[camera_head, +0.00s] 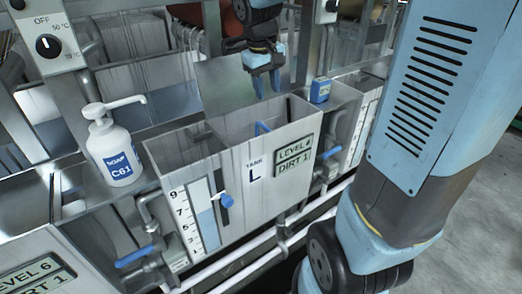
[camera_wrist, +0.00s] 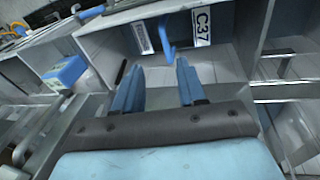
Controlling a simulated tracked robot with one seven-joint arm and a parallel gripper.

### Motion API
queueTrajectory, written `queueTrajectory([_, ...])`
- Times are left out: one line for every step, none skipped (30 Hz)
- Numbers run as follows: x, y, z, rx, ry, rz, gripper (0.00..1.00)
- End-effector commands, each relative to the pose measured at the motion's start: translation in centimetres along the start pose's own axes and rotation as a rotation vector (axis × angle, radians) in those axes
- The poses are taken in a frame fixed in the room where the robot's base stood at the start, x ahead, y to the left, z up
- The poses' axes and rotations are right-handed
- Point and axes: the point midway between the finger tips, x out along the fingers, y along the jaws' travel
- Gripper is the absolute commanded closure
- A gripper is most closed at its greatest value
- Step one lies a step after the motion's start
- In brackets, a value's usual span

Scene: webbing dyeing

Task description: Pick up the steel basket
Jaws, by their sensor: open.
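A blue handle (camera_head: 262,128) shows inside the open top of the grey tank marked L (camera_head: 238,190). It also shows in the wrist view (camera_wrist: 167,40), beside a white plate marked C37 (camera_wrist: 201,20). The handle seems to belong to the steel basket, whose body I cannot make out clearly; the tank walls hide much of it in the head view. My gripper (camera_head: 268,88) hangs above the tank's back part, above the handle and apart from it. In the wrist view its two blue fingers (camera_wrist: 157,78) are spread with nothing between them.
A white pump bottle marked C61 (camera_head: 116,150) stands left of the tank. A small blue box (camera_head: 320,91) sits on the ledge to its right. Pipes and blue-handled valves (camera_head: 140,256) run below.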

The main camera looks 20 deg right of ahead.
Motion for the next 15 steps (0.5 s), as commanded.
queueTrajectory([0.9,-0.1,-0.9,-0.015,-0.020,-0.002,0.59])
queueTrajectory([1.3,-0.1,-1.4,-0.023,-0.028,-0.001,0.59])
queueTrajectory([1.8,-0.2,-2.0,-0.034,-0.040,-0.001,0.59])
queueTrajectory([2.1,-0.2,-2.4,-0.040,-0.047,-0.001,0.59])
queueTrajectory([2.4,-0.2,-2.7,-0.047,-0.053,-0.001,0.59])
queueTrajectory([2.8,-0.3,-3.1,-0.054,-0.060,-0.002,0.59])
queueTrajectory([3.0,-0.4,-3.3,-0.059,-0.065,-0.002,0.59])
queueTrajectory([3.2,-0.4,-3.5,-0.062,-0.069,-0.002,0.59])
queueTrajectory([3.4,-0.4,-3.7,-0.066,-0.072,-0.002,0.59])
queueTrajectory([3.5,-0.4,-3.8,-0.068,-0.075,-0.002,0.59])
queueTrajectory([3.7,-0.4,-3.9,-0.070,-0.076,-0.002,0.59])
queueTrajectory([4.0,-0.4,-4.0,-0.072,-0.078,-0.002,0.59])
queueTrajectory([4.2,-0.4,-4.0,-0.072,-0.079,-0.002,0.59])
queueTrajectory([4.5,-0.4,-3.9,-0.073,-0.079,-0.002,0.59])
queueTrajectory([5.0,-0.4,-3.9,-0.073,-0.081,-0.002,0.59])
